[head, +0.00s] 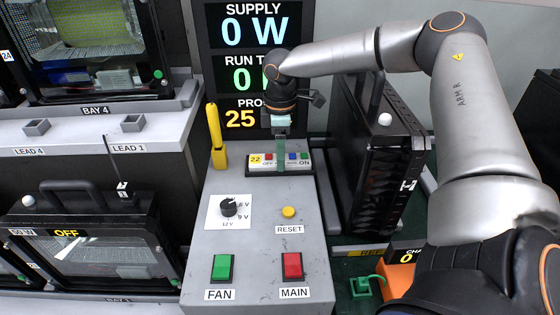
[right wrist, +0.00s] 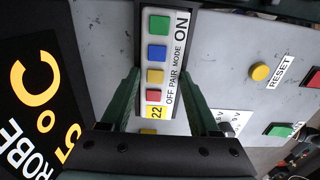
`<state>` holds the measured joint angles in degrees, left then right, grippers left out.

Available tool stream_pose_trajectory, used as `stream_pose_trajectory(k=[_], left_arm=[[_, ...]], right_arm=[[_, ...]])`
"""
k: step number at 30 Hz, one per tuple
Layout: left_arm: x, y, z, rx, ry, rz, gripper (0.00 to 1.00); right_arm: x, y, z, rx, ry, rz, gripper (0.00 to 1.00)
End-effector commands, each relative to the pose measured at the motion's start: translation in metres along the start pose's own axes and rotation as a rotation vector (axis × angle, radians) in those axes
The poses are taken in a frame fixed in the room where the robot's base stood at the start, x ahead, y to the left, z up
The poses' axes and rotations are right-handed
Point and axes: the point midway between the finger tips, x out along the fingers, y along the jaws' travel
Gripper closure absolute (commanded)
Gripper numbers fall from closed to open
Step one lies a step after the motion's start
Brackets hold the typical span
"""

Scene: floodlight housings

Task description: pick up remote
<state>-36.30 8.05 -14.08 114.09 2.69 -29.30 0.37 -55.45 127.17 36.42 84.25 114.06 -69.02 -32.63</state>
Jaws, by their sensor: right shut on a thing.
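The remote (head: 262,162) is a white bar marked 22 with small coloured buttons, at the back of the grey control panel. My right gripper (head: 281,160) comes down from above and is shut on the remote, one green finger crossing its front. In the right wrist view the remote (right wrist: 180,62) lies between the two green fingers (right wrist: 163,80), with red, yellow, blue and green buttons and the words OFF, PAIR, MODE and ON. A dark edge, perhaps a holder, shows along the remote; I cannot tell whether it is clear of it. My left gripper is not in view.
The panel (head: 256,258) carries a dial (head: 229,206), a yellow RESET button (head: 288,212), a green FAN switch (head: 222,267) and a red MAIN switch (head: 292,265). A yellow probe (head: 215,135) stands left of the remote. A black floodlight housing (head: 380,160) stands close on the right.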

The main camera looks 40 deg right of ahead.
Motion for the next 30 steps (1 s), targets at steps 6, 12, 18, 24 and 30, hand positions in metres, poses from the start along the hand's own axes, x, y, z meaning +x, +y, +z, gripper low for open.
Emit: stream_pose_trajectory(k=[6, 12, 18, 24, 30], left_arm=[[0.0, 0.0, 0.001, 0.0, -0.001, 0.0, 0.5], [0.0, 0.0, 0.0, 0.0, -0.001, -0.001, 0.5], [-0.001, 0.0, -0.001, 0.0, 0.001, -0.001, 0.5], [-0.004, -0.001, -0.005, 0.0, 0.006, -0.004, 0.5], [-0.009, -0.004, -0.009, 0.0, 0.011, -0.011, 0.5]], right_arm=[[-0.001, 0.0, 0.0, 0.0, 0.001, 0.001, 0.98], [-0.002, 0.0, 0.0, 0.0, 0.001, 0.001, 0.98], [-0.015, 0.001, -0.001, 0.0, 0.002, 0.002, 0.98], [-0.051, 0.001, -0.001, 0.0, 0.003, 0.005, 0.98], [-0.099, 0.001, -0.001, 0.0, 0.003, 0.005, 0.98]])
